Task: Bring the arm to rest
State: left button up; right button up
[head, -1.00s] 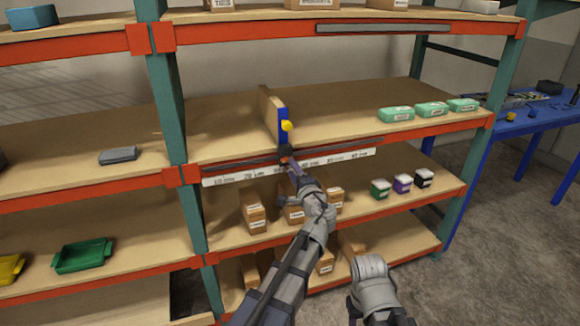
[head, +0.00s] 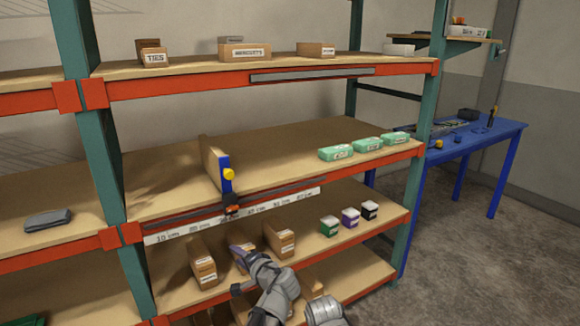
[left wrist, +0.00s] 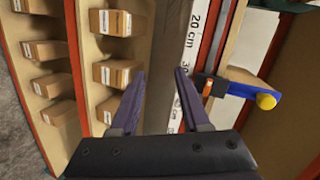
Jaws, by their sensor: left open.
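My left gripper (head: 238,248) is in front of the shelf below the scale strip, near the small cartons. In the left wrist view its two purple fingers (left wrist: 160,75) stand apart with nothing between them. A tan divider (head: 213,160) stands on the middle shelf, with a blue end piece (head: 225,175) and a yellow knob (head: 229,174). An orange pointer (head: 232,210) sits beneath it at the white centimetre scale (head: 170,236). In the left wrist view the pointer (left wrist: 207,91) and yellow knob (left wrist: 265,101) are right of the fingers, apart from them. My right gripper is not seen.
Several brown cartons (head: 203,268) stand on the shelf by my gripper, with green, purple and black boxes (head: 350,217) to the right. Green packs (head: 335,153) lie on the middle shelf. A blue table (head: 470,140) stands at the right. Floor is clear there.

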pick_arm(q)
jog(key=s+d+f+n+g+h, duration=0.2)
jog(key=s+d+f+g+h, duration=0.35)
jog(key=s, duration=0.55)
jog(key=s+d+f+n+g+h, duration=0.2)
jog(key=s+d+f+g, duration=0.35)
jog(key=s+f, duration=0.45)
notch_tip(320, 180, up, 14)
jog(key=s+d+p, duration=0.1)
jog(key=s+p, duration=0.1)
jog(key=p, duration=1.1)
jog(key=shift+d+h, duration=0.4)
jog(key=shift+h, duration=0.05)
jog(key=shift+f, duration=0.15)
